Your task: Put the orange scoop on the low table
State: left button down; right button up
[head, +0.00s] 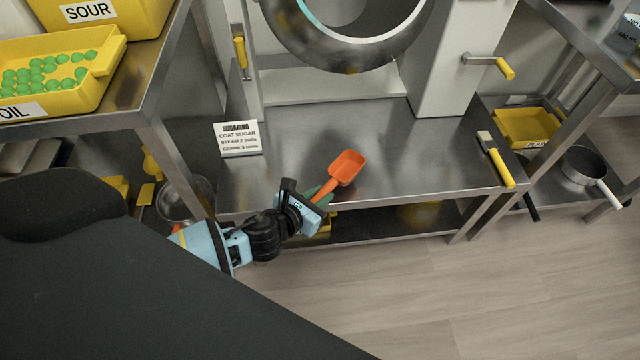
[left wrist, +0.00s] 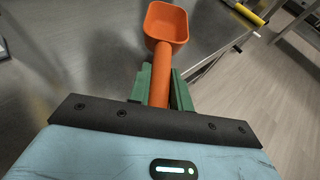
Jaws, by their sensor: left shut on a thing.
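The orange scoop (head: 347,168) shows in the head view over the front part of the low steel table (head: 400,150). My left gripper (head: 318,197) is at the table's front edge, shut on the scoop's handle. In the left wrist view the green fingers of the left gripper (left wrist: 163,88) sit on both sides of the handle, and the orange scoop (left wrist: 167,24) points away with its bowl open upward. I cannot tell whether the bowl touches the tabletop. My right gripper is not in view.
A sugaring sign (head: 239,138) stands on the table's left, and a yellow-handled brush (head: 495,160) lies on its right. A large drum (head: 345,35) is above the back. The tabletop around the scoop is clear. A yellow bin of green balls (head: 60,75) is at left.

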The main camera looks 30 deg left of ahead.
pick_arm(q)
send_near(343, 170)
jog(key=shift+w+a+f, duration=0.85)
jog(key=shift+w+f, duration=0.25)
jog(key=shift+w+a+b, duration=0.2)
jog(key=shift+w+b, duration=0.1)
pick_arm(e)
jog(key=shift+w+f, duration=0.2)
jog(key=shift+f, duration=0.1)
pick_arm(q)
notch_tip(343, 170, down, 3)
jog(key=shift+d+f+b, duration=0.1)
jog(key=shift+f+b, duration=0.15)
jog(key=shift+b, duration=0.65)
jog(key=shift+f, duration=0.15)
jog(key=c, duration=1.3)
grip_release()
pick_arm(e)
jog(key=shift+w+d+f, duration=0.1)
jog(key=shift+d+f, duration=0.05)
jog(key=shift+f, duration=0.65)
